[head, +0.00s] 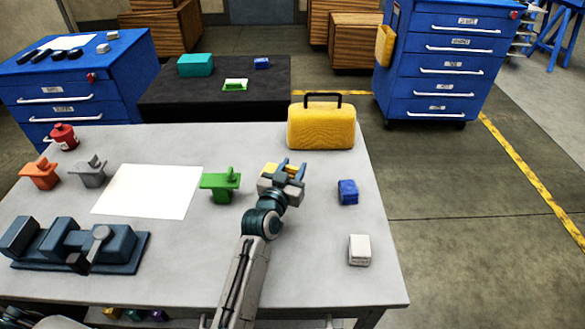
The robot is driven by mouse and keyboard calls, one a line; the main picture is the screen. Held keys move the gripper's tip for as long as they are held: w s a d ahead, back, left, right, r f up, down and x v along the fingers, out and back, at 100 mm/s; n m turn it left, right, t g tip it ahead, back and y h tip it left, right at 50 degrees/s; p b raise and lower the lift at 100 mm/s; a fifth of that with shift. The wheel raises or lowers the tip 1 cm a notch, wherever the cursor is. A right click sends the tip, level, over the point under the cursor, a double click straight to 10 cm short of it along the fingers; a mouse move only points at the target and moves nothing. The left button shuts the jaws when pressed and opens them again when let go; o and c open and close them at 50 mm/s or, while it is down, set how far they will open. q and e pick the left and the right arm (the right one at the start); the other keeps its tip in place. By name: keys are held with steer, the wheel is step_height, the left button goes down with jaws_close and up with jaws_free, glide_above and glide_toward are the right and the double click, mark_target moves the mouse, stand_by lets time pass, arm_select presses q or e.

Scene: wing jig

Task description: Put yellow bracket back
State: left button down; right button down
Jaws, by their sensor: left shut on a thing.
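The yellow bracket (269,169) is small and partly hidden by my left gripper (292,168). That gripper is shut on it over the right part of the grey table (300,260), just in front of the yellow case. I cannot tell whether the bracket touches the tabletop. A green bracket (221,184) stands to the left of the gripper. An orange bracket (40,173) and a grey bracket (89,171) stand at the table's left side. My right gripper is not in view.
A yellow case (321,127) stands at the back right edge. A blue block (347,192) and a white block (360,250) lie on the right. A white sheet (148,192), a red object (63,137) and a dark blue vise (95,245) occupy the left.

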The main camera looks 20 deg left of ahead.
arm_select(q)
steer(key=shift+f+b, duration=0.4)
steer(key=shift+f, duration=0.2)
steer(key=c, duration=0.9)
jaws_free()
